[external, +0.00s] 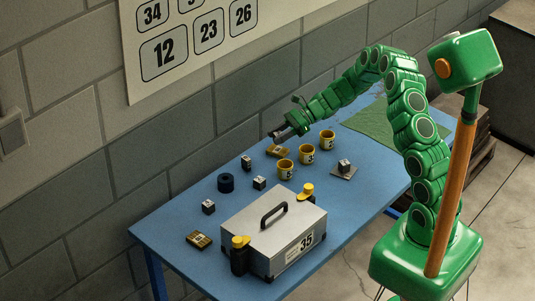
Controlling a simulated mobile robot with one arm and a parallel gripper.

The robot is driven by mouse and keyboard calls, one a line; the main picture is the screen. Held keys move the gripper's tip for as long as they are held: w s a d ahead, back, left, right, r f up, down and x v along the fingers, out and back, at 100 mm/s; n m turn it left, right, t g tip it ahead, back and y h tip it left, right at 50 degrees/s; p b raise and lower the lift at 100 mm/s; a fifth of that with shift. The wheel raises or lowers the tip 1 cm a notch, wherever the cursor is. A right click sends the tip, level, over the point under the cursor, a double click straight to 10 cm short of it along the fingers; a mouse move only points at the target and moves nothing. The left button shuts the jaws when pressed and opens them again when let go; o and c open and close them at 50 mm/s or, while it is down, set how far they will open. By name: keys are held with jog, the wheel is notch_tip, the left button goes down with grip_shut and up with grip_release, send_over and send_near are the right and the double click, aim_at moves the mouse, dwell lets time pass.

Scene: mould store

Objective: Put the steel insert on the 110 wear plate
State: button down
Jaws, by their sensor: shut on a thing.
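My gripper (280,134) is at the end of the green arm, low over the far left part of the blue table. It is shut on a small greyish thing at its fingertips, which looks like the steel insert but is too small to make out. Just below the fingertips a flat brass-coloured plate (277,151) lies on the table. A similar brass-coloured plate (199,240) lies at the near left edge. I cannot read 110 on any of these plates.
Three yellow mugs (306,153) stand in a row right of my gripper. A grey case marked 35 (274,233) fills the near part. A green mat (385,125) covers the far right.

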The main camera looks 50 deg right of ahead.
jog(key=shift+w+f, duration=0.25)
jog(key=shift+f, duration=1.45)
jog(key=shift+f, duration=0.15)
jog(key=c, duration=0.7)
grip_release()
